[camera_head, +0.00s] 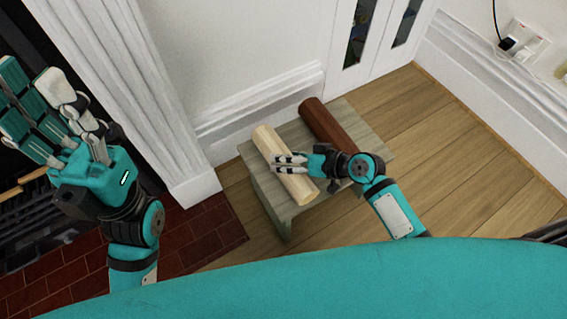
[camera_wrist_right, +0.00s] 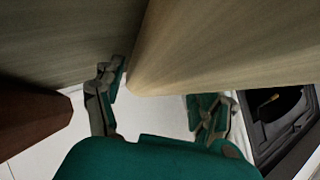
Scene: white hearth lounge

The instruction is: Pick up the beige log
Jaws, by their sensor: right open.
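The beige log (camera_head: 285,166) lies on a small grey-green wooden bench (camera_head: 285,214), slanting from upper left to lower right. My right gripper (camera_head: 289,163) is open above the log, its fingers reaching across the log's middle. In the right wrist view the beige log (camera_wrist_right: 215,45) is large and close, its end in front of the spread fingers of the right gripper (camera_wrist_right: 160,98). I cannot tell whether the fingers touch it. My left gripper (camera_head: 42,98) is raised at the left, open and empty, away from the bench.
A dark reddish-brown log (camera_head: 325,122) lies on the bench to the right of the beige one, and also shows in the wrist view (camera_wrist_right: 28,118). A white fireplace surround (camera_head: 130,90) and red brick hearth (camera_head: 190,240) are at the left. Wooden floor (camera_head: 480,165) is clear at the right.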

